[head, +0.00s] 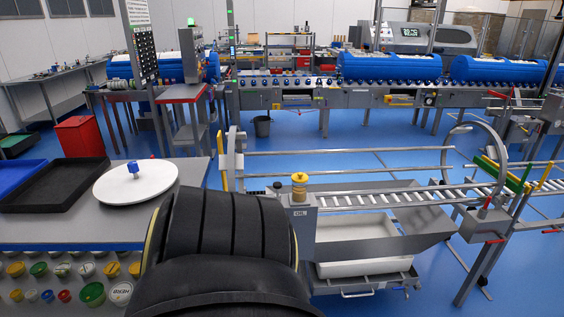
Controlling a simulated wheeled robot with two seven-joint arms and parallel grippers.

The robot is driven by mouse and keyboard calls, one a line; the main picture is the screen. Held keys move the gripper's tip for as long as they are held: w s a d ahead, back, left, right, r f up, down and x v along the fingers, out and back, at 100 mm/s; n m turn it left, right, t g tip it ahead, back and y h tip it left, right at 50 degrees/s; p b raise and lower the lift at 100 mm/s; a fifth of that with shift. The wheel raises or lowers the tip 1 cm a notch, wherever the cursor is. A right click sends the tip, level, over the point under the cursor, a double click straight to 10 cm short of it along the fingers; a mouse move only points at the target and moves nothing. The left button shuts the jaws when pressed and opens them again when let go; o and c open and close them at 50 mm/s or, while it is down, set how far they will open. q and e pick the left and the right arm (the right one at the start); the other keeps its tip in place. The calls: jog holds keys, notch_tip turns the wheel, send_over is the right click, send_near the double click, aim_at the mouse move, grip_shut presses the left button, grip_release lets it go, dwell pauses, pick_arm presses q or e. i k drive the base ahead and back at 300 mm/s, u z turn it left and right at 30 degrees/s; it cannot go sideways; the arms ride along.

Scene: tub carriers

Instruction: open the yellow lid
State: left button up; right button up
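A yellow lid (300,180) sits on top of a grey box marked OIL (303,213), right of the picture's middle, at the near end of a roller conveyor. It looks seated on its neck. Other yellow caps, such as a small yellow cap (134,268), are on the front of the workbench at the lower left, among green, red, white and blue ones. Neither of my grippers is in view. A large black ribbed form fills the bottom middle and hides part of the bench and the floor there.
The grey workbench (40,232) at left carries a black tray (55,186), a blue tray (14,176) and a white disc (137,182) with a blue knob. A steel hopper (425,222) and roller conveyor (400,197) stand right of the oil box. Blue floor is open beyond.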

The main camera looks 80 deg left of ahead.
aim_at(301, 178)
jog(key=u, duration=0.15)
jog(key=k, duration=0.35)
jog(key=u, duration=2.1)
